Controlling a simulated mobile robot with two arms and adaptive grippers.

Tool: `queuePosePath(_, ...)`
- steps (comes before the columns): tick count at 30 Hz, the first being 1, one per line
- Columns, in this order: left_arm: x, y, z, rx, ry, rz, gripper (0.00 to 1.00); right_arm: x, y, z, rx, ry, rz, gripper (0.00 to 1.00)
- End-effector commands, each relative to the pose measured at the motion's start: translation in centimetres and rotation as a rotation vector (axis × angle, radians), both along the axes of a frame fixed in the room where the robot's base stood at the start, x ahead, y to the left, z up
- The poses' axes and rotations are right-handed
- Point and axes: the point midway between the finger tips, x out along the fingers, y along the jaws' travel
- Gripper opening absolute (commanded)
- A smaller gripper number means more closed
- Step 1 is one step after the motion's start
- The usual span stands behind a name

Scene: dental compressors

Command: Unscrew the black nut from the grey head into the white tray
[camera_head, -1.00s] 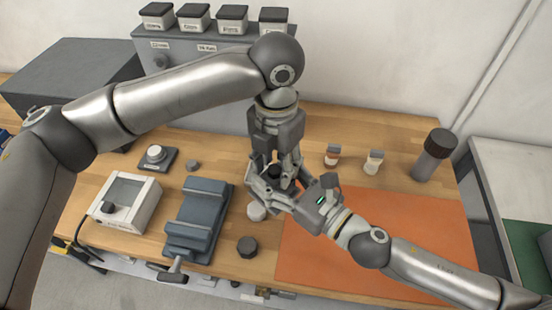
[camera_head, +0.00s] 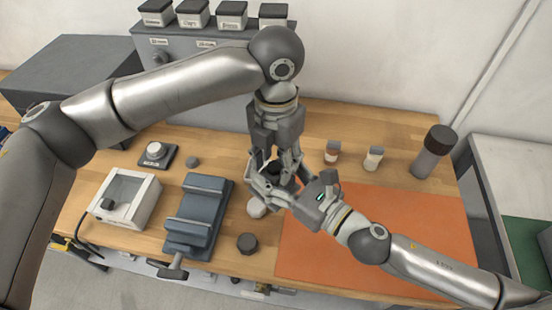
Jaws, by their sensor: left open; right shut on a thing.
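My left gripper (camera_head: 273,165) points straight down, open, with its fingers around a small black piece, which looks like the black nut (camera_head: 272,167). My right gripper (camera_head: 268,185) comes in from the lower right, just below it, and is shut on a part under the nut. That part, likely the grey head, is mostly hidden by the fingers. I cannot tell whether the nut touches the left fingers. A white box with a grey top area (camera_head: 132,190) and a black piece at its lower left stands on the left; I cannot tell whether it is the white tray.
A blue-grey vise (camera_head: 195,222) and a dark knob-like piece (camera_head: 247,243) are near the front edge. A white round piece (camera_head: 257,208) lies below the grippers. Two small bottles (camera_head: 373,158) and a dark cylinder (camera_head: 433,153) stand at right. The orange mat (camera_head: 390,225) has free room.

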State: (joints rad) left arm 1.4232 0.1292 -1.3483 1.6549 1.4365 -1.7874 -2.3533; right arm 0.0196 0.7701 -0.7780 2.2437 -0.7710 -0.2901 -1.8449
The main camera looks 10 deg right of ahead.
Motion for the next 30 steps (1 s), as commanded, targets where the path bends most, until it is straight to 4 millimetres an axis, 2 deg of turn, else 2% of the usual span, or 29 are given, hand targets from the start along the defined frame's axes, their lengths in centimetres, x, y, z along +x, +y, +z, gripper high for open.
queuePosePath(9,0.0,-0.1,3.9,-0.002,-0.002,0.0,0.44,0.0,0.0,0.2,0.002,-0.004,0.001,0.0)
queuePosePath(14,0.1,0.0,4.8,0.001,-0.003,-0.001,0.43,0.0,0.0,0.2,0.002,-0.004,0.001,0.0)
queuePosePath(21,0.2,0.2,7.2,0.001,-0.006,-0.001,0.43,0.0,0.0,0.2,0.002,-0.004,0.001,0.0)
queuePosePath(26,0.1,0.2,7.1,0.001,-0.001,0.0,0.43,0.0,0.0,0.2,0.002,-0.004,0.001,0.0)
queuePosePath(30,0.1,0.3,5.2,0.001,0.002,0.0,0.43,0.0,0.0,0.2,0.002,-0.004,0.001,0.0)
